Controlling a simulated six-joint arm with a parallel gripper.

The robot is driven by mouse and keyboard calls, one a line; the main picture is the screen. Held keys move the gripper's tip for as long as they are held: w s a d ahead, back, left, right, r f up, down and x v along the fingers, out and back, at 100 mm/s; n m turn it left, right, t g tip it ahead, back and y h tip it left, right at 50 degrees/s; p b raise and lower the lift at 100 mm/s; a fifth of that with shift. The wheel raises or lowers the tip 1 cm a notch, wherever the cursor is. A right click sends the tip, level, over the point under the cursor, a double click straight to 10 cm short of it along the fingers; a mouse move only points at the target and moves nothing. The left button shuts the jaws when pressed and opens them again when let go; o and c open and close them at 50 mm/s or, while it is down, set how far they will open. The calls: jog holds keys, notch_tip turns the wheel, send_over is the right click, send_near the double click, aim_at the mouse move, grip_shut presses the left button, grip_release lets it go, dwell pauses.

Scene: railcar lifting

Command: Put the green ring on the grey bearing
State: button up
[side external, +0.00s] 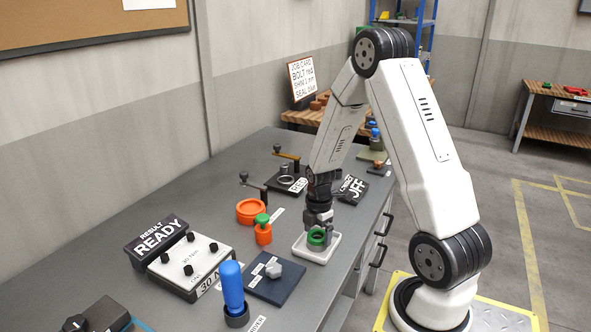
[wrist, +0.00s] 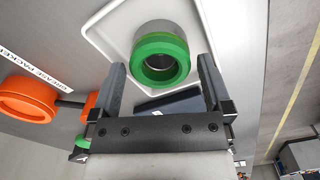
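The green ring (wrist: 161,72) shows just beyond my fingertips in the wrist view. It lies at the near end of a short grey cylinder, the grey bearing (wrist: 168,28), and looks lined up with it. I cannot tell how closely they touch. In the side view the green ring (side external: 316,238) is over the white tray (side external: 306,255), directly below my gripper (side external: 319,222). My gripper also shows in the wrist view (wrist: 162,72), with its fingers apart on either side of the ring and no contact visible. The bearing is mostly hidden in the side view.
An orange ring (side external: 250,211) and an orange pot with a green knob (side external: 263,231) stand left of the tray. A dark blue plate with a grey nut (side external: 272,270) and a blue-handled driver (side external: 232,287) are nearer the camera. The bench edge is close on the right.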

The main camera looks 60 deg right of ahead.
aim_at(317, 235)
jog(key=shift+r, duration=0.15)
notch_tip(317, 235, up, 12)
dwell(0.9)
dwell(0.5)
jog(key=s+a+f+m+t, duration=0.1)
jog(key=a+m, duration=0.5)
jog(key=a, duration=0.4)
jog(key=s+a+f+m+t, duration=0.1)
jog(key=a+m, duration=0.6)
jog(key=a, duration=0.4)
jog(key=shift+f+m+t, duration=0.25)
jog(key=shift+m+t, duration=0.05)
dwell(0.4)
